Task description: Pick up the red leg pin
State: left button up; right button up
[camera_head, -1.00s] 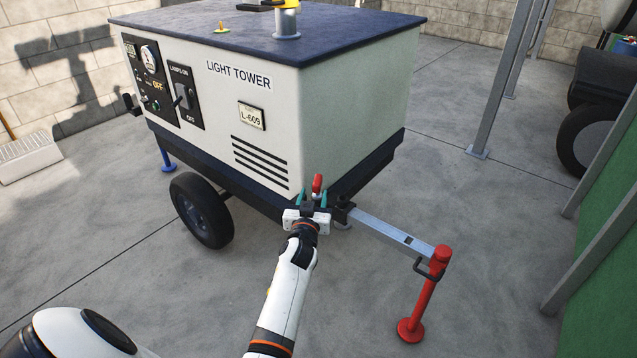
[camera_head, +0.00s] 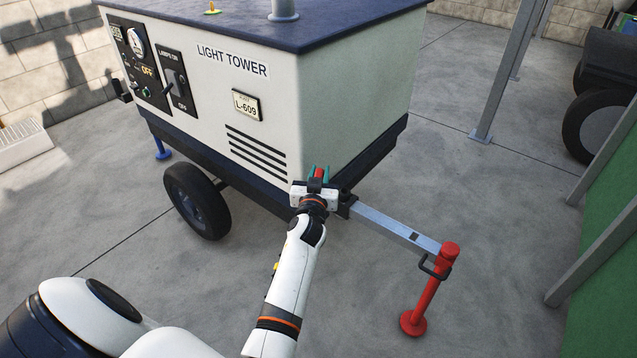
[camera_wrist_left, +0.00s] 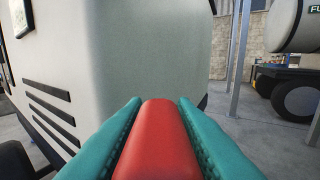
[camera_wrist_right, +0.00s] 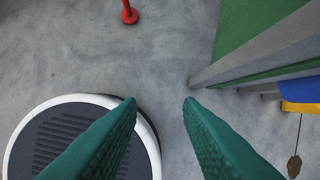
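The red pin (camera_head: 319,173) stands at the lower front corner of the light tower trailer (camera_head: 350,110), near the root of the drawbar; only its red upper part shows. My left gripper (camera_head: 320,174) has its teal fingers close on both sides of it. In the left wrist view the red pin (camera_wrist_left: 158,140) fills the space between the fingers (camera_wrist_left: 160,110). The pin's lower end is hidden. My right gripper (camera_wrist_right: 160,105) is open and empty above bare ground, seen only in its wrist view.
The grey drawbar (camera_head: 395,230) runs right to an upright red leg (camera_head: 435,290) with a dark handle. A trailer wheel (camera_head: 197,200) is left of my arm. Grey posts and a green panel (camera_head: 605,250) border the right side. The concrete between is clear.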

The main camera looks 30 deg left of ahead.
pick_arm(q)
grip_shut()
